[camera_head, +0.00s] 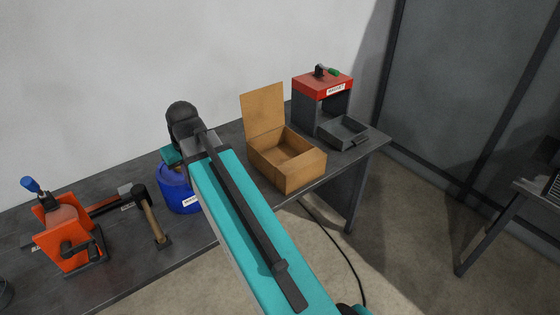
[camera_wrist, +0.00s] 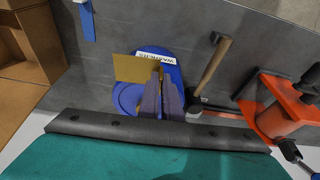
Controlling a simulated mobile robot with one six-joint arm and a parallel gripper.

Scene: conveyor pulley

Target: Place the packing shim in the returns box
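A thin tan plate, which looks like the packing shim (camera_wrist: 131,69), shows in the wrist view at the tips of my gripper (camera_wrist: 160,82). The fingers are close together with the shim's edge between them. The shim is over the blue washers tub (camera_head: 178,190), which also shows in the wrist view (camera_wrist: 172,72). In the head view my arm hides the gripper fingers and the shim. An open cardboard box (camera_head: 306,176), the likely returns box, stands right of my arm with its flap raised. It also shows at the left of the wrist view (camera_wrist: 42,38). No label on it is readable.
A red-topped grey stand (camera_head: 322,88) and a shallow grey tray (camera_head: 343,133) are beyond the box, near the table's right end. A hammer (camera_head: 151,212) and an orange device (camera_head: 68,235) are at left.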

